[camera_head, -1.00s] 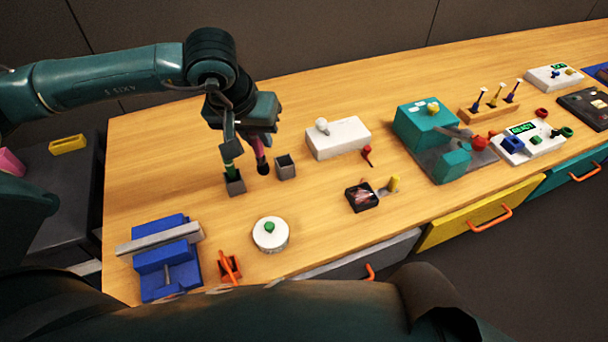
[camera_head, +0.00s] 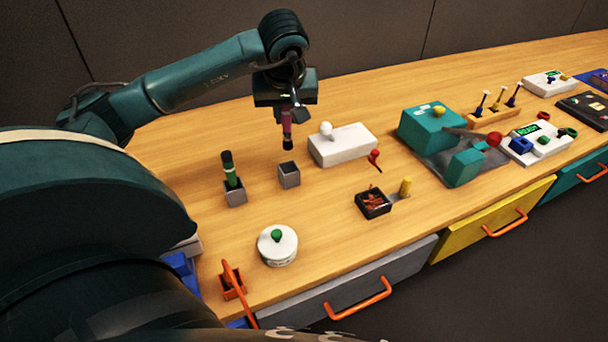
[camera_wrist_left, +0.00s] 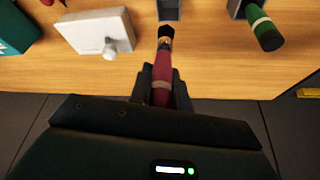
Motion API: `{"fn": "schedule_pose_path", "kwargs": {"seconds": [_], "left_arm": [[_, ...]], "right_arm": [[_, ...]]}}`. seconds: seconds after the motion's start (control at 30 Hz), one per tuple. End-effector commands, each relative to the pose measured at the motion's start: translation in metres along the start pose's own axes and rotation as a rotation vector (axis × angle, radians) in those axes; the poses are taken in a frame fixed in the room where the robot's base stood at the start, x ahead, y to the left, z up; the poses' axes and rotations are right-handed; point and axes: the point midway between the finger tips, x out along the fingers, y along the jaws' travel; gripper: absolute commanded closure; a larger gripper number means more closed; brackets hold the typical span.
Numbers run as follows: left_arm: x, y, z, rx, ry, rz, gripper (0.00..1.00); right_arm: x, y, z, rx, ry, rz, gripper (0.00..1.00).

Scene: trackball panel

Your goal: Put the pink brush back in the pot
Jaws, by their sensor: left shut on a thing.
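The pink brush (camera_head: 287,132) hangs upright in my left gripper (camera_head: 287,110), dark bristle end down. The gripper is shut on its handle. The brush also shows between the fingers in the left wrist view (camera_wrist_left: 161,80). An empty grey square pot (camera_head: 289,175) stands on the table below and slightly in front of the brush; its edge also shows at the top of the left wrist view (camera_wrist_left: 169,10). The brush tip is apart from the pot. A second grey pot (camera_head: 235,195) to the left holds a green brush (camera_head: 230,170). My right gripper is not in view.
A white box with a round knob (camera_head: 343,145) stands close to the right of the brush. A white round lidded pot (camera_head: 277,246), an orange-handled item (camera_head: 232,283) and a black tray (camera_head: 373,203) are nearer the front. Bare table surrounds the pots.

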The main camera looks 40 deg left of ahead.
Motion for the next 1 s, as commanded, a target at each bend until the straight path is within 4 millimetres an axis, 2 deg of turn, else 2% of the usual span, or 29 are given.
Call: {"fn": "schedule_pose_path", "kwargs": {"seconds": [0.3, 0.57, 0.7, 1.0], "left_arm": [[0.048, -0.003, 0.019, -0.008, -0.003, -0.01, 1.0], [0.069, -0.003, 0.028, -0.007, -0.003, -0.008, 1.0], [0.088, -0.003, 0.036, -0.008, -0.004, -0.009, 1.0], [0.093, -0.003, 0.037, -0.008, 0.001, -0.006, 1.0]], "right_arm": [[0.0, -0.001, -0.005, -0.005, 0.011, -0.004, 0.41], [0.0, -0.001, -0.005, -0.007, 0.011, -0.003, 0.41], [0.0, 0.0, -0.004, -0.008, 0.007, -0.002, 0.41], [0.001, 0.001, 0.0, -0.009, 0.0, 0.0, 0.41]]}}
